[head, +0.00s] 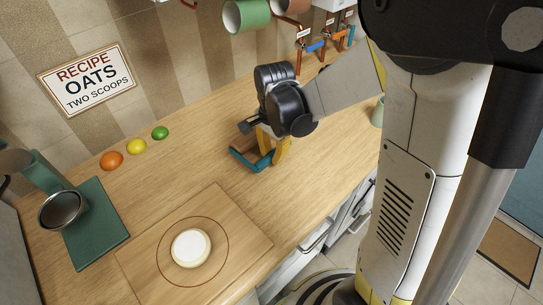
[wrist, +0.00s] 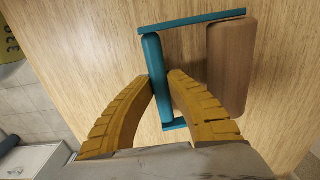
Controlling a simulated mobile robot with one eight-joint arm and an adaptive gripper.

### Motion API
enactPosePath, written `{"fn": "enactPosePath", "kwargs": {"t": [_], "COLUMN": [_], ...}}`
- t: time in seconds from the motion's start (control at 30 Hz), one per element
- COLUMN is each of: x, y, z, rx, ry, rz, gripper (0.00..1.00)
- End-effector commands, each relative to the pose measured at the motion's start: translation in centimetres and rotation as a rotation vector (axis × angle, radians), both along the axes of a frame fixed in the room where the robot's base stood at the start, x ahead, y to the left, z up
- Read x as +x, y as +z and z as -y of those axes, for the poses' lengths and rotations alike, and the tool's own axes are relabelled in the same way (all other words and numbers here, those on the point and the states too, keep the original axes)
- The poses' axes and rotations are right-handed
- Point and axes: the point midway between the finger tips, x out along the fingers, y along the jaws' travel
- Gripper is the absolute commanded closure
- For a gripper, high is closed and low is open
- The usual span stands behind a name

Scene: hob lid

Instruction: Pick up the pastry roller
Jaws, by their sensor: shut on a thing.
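The pastry roller has a teal frame and handle with a wooden cylinder. In the wrist view its teal handle (wrist: 154,65) runs between my yellow fingers, and the wooden cylinder (wrist: 230,65) lies to the right of them. I cannot tell whether the roller touches the counter.
A wooden board (head: 137,267) with a round pale piece (head: 191,248) lies at the front. Orange, yellow and green balls (head: 137,146) sit to the left. A green stand with a metal cup (head: 61,210) is at far left. Counter (head: 195,150) between is clear.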

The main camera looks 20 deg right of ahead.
Motion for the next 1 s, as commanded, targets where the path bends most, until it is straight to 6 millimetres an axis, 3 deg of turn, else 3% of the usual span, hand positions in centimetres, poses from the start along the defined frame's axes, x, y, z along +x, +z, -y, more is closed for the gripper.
{"fn": "enactPosePath", "kwargs": {"t": [0.1,0.5,0.7,1.0], "x": [-0.1,-4.9,-6.0,-6.3], "y": [2.8,7.6,8.8,9.0], "z": [0.1,7.6,9.4,9.8], "rx": [0.0,0.0,0.0,0.0], "ry": [-0.001,-0.005,-0.002,0.0], "rz": [0.0,0.0,0.0,0.0], "gripper": [1.0,1.0,1.0,1.0]}}
